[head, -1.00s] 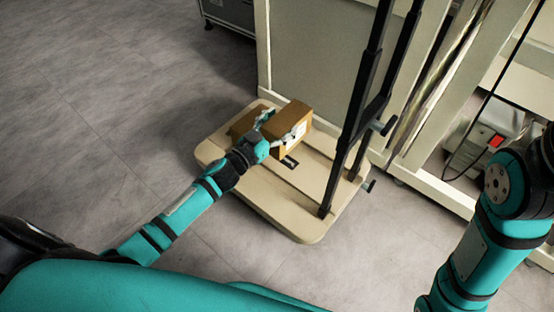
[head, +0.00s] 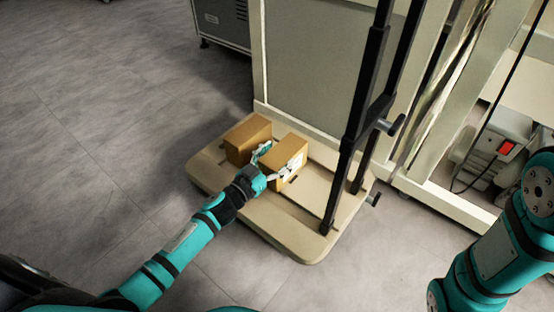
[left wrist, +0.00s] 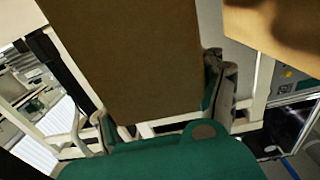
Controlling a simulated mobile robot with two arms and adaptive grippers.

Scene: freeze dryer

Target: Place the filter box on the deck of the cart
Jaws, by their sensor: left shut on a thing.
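The filter box, a brown carton with a white label (head: 284,149), is between the fingers of my left gripper (head: 272,163) over the middle of the cart's beige deck (head: 265,222). It looks upright and low, at or just above the deck; I cannot tell whether it touches. In the left wrist view the carton (left wrist: 130,50) fills the middle, with my left gripper's fingers (left wrist: 162,105) on both sides of it. My right gripper is out of view; only part of that arm shows at the right.
A second brown carton (head: 246,139) stands on the deck, close to the left of the held one. The cart's black upright frame (head: 358,135) rises on the right. A beige cabinet panel (head: 315,65) stands behind. The deck's front is bare.

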